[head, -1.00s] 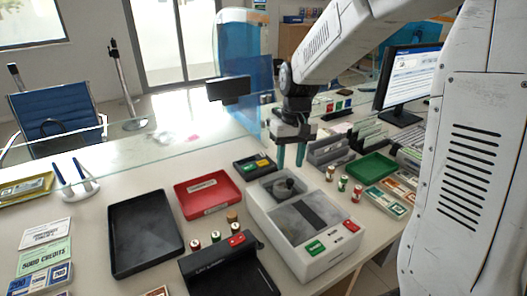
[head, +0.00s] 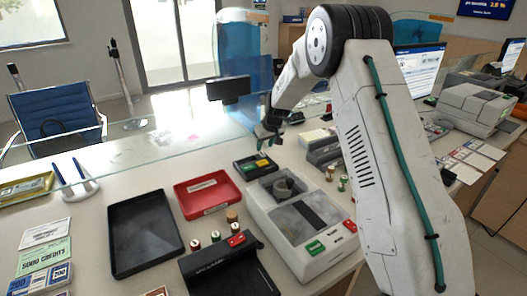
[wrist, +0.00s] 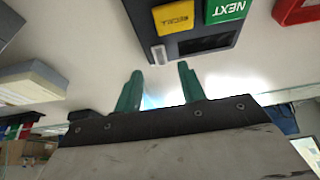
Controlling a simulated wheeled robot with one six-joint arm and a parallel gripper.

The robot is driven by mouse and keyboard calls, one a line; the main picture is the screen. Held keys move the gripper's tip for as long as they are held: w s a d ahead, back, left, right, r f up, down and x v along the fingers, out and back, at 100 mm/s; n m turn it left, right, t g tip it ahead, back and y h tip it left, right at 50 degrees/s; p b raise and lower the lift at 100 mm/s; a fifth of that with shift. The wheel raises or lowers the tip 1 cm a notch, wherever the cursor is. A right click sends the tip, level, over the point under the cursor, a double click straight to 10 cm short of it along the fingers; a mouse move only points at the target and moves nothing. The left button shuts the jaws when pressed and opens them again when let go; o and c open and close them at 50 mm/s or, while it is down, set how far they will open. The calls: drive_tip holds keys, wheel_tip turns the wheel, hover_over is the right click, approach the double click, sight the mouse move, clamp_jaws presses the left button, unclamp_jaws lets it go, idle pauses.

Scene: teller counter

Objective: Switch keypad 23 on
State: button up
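The keypad (head: 240,168) is a small dark box at the back of the counter, behind the white counting machine. In the wrist view the keypad (wrist: 233,53) is upside down, with a yellow RECALL button (wrist: 174,17), a green NEXT button (wrist: 226,10) and a dark display strip (wrist: 207,44). A small pale rocker or slider (wrist: 160,54) sits at its near corner. No number is readable. My gripper (head: 264,138) is just above and behind the keypad. In the wrist view my gripper (wrist: 158,74) has its green fingers apart and empty, the tips close to the pale piece; contact cannot be told.
The white counting machine (head: 285,240) stands in front of the keypad, a red tray (head: 225,205) to its left. A glass screen (head: 150,165) runs along the counter behind. Several coin rolls and grey racks (head: 322,152) stand to the right.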

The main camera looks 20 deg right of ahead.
sight(262, 154)
drive_tip(key=shift+x, duration=2.15)
drive_tip(key=shift+s, duration=0.1)
clamp_jaws()
drive_tip(key=shift+w+a+g, duration=0.1)
drive_tip(key=shift+w+g, duration=0.2)
drive_tip(key=shift+g, duration=0.5)
drive_tip(key=shift+w+g+h, duration=0.25)
drive_tip(key=shift+g+h, duration=0.05)
drive_tip(key=shift+g, duration=0.8)
